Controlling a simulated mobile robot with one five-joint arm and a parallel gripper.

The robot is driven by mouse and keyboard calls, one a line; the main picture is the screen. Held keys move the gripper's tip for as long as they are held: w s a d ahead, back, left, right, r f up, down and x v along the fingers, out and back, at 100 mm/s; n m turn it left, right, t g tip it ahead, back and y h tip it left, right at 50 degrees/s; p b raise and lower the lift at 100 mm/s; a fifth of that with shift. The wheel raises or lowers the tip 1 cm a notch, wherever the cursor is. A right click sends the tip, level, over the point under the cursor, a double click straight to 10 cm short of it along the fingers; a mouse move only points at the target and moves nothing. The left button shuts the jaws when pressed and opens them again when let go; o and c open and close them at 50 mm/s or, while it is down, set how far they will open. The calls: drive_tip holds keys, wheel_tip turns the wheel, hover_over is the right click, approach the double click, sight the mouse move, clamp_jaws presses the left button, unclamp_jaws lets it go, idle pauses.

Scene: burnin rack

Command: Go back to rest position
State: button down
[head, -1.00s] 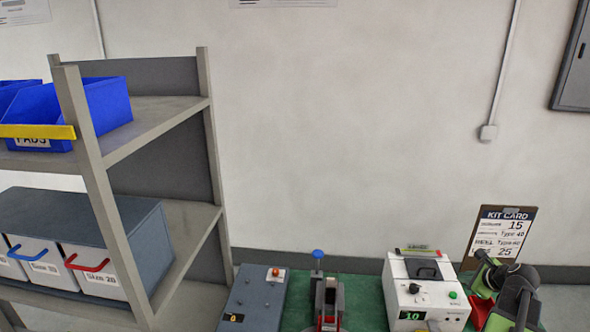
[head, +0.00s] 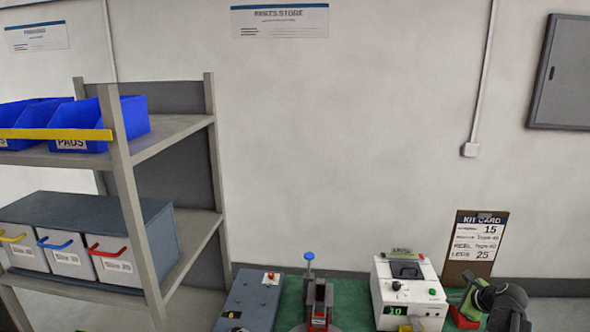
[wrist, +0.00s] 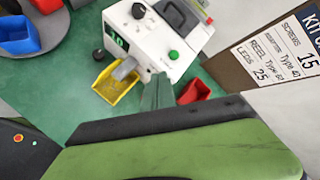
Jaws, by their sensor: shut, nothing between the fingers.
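My gripper (wrist: 157,92) shows in the wrist view as narrow grey fingers, shut and empty. They are seen over the green bench top, between a yellow tray and a small red bin. My green and black arm link fills the bottom of that view. In the head view my folded arm is at the lower right, in front of the bench, and the fingertips cannot be made out there.
A white machine (head: 410,295) with a green display stands on the green bench (head: 292,290). The yellow tray (wrist: 118,92) is at its front, the red bin (wrist: 193,92) beside it. A kit card (head: 475,245) stands behind. A shelf rack (head: 135,190) with bins is left.

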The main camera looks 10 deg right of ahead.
drive_tip(key=w+a+f+n+y+b, duration=0.1)
drive_tip(key=w+a+f+n, duration=0.1)
drive_tip(key=w+a, duration=0.5)
drive_tip(key=w+a+f+n+y+b, duration=0.1)
drive_tip(key=w+a+f+n+b, duration=0.15)
drive_tip(key=a, duration=0.85)
drive_tip(key=w+a+f+n+g+y+b, duration=0.1)
drive_tip(key=a+f+n+g, duration=0.15)
drive_tip(key=a, duration=0.75)
drive_tip(key=a+f+n+g+y+b, duration=0.1)
drive_tip(key=a+f+n, duration=0.15)
drive_tip(key=a, duration=0.65)
drive_tip(key=s+a+f+n+g+h+b, duration=0.2)
drive_tip(key=s+a+f+n+g, duration=0.25)
drive_tip(key=s+a+n, duration=0.6)
drive_tip(key=s+n, duration=0.1)
drive_tip(key=n, duration=0.1)
drive_tip(key=d+n+h, duration=0.1)
drive_tip(key=n, duration=0.2)
drive_tip(key=s+f+n+g, duration=0.1)
drive_tip(key=n, duration=0.1)
drive_tip(key=shift+s+d+n+h, duration=0.3)
